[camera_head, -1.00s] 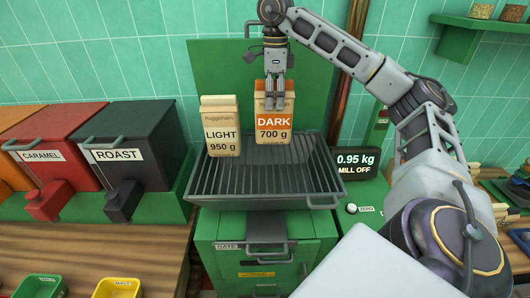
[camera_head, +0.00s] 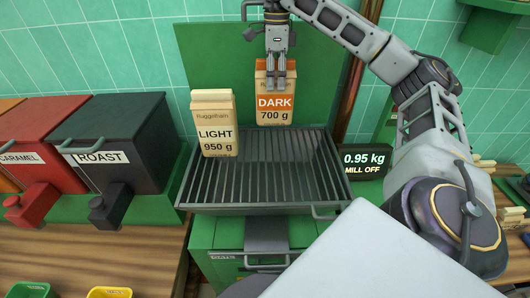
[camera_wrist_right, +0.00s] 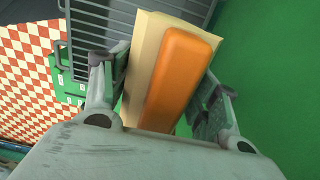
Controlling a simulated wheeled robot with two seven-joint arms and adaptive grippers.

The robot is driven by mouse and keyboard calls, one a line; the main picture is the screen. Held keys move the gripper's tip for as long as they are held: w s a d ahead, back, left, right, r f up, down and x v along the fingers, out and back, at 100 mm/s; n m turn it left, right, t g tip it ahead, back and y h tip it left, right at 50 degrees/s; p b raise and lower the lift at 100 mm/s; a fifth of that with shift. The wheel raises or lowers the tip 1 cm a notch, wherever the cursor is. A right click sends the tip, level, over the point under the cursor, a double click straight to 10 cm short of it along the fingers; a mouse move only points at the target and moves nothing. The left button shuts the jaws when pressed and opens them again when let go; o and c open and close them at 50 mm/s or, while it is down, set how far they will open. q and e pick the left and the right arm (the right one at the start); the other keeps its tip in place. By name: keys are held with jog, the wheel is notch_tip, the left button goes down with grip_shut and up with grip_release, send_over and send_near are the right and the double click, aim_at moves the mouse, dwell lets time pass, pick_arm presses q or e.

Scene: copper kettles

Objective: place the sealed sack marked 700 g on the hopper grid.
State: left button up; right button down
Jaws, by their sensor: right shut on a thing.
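The sack marked DARK 700 g (camera_head: 273,108) is tan with an orange label and top. My right gripper (camera_head: 281,86) is shut on its top and holds it upright at the back edge of the hopper grid (camera_head: 270,185). Its underside appears just above that edge, apart from the bars. In the right wrist view the sack's orange top (camera_wrist_right: 178,75) sits between the fingers. A second sack, marked LIGHT 950 g (camera_head: 216,134), stands upright on the grid's back left. My left gripper is out of view.
A display (camera_head: 366,160) reads 0.95 kg, MILL OFF. A green panel (camera_head: 205,60) rises behind the grid. A ROAST bin (camera_head: 118,140) and a red CARAMEL bin (camera_head: 35,135) stand at left. The grid's middle and right are clear.

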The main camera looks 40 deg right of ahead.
aim_at(274, 108)
jog(key=shift+f+b, duration=2.3)
jog(key=shift+f, duration=0.85)
jog(key=shift+f+b, duration=0.4)
jog(key=shift+f, duration=1.55)
jog(key=shift+c, duration=2)
grip_release()
